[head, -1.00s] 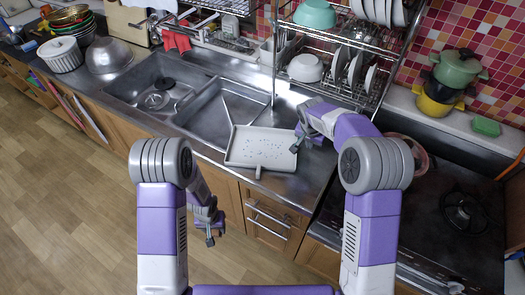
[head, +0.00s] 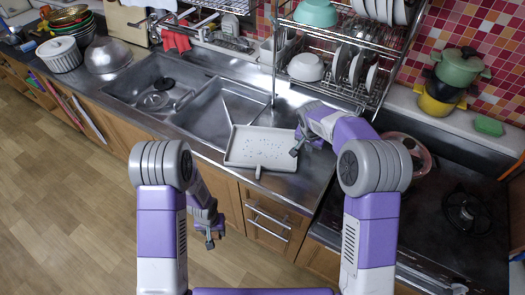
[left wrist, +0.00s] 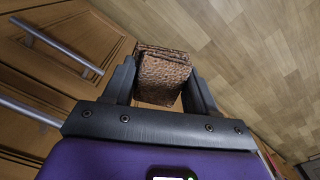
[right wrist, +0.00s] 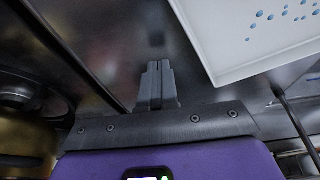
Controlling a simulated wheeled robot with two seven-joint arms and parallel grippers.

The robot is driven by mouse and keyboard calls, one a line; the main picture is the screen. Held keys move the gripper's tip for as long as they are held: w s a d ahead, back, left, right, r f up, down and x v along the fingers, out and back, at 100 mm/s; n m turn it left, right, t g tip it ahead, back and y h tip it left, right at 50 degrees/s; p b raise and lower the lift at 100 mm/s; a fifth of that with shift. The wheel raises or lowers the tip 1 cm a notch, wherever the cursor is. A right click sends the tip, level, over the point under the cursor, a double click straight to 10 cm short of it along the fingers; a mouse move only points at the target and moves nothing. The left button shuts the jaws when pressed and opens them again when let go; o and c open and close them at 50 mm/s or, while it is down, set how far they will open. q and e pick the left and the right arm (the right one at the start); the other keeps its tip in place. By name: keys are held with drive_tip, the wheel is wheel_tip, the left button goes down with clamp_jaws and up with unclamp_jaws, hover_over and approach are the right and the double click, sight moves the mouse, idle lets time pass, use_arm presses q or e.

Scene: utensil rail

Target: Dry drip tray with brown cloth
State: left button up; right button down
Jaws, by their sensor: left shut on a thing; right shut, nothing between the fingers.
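The drip tray (head: 262,148) is a shallow, pale tray with a short spout toward the front, lying on the steel counter right of the sinks. Small droplets dot its floor; in the right wrist view the tray (right wrist: 225,50) shows blue drops. My right gripper (head: 296,150) is shut and empty beside the tray's right edge; its closed fingers (right wrist: 156,70) show over the counter. My left gripper (head: 209,240) hangs low in front of the cabinets. In the left wrist view it is shut on the folded, textured brown cloth (left wrist: 162,77).
Two sink basins (head: 155,88) lie left of the tray. A dish rack (head: 340,60) with bowls and plates stands behind. A stove (head: 465,215) and stacked pots (head: 450,80) are to the right. Drawer handles (head: 266,214) stick out below the counter.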

use_arm(q)
drive_tip(key=shift+f+b, duration=0.6)
drive_tip(key=shift+f, duration=0.1)
use_arm(e)
drive_tip(key=shift+f, duration=0.9)
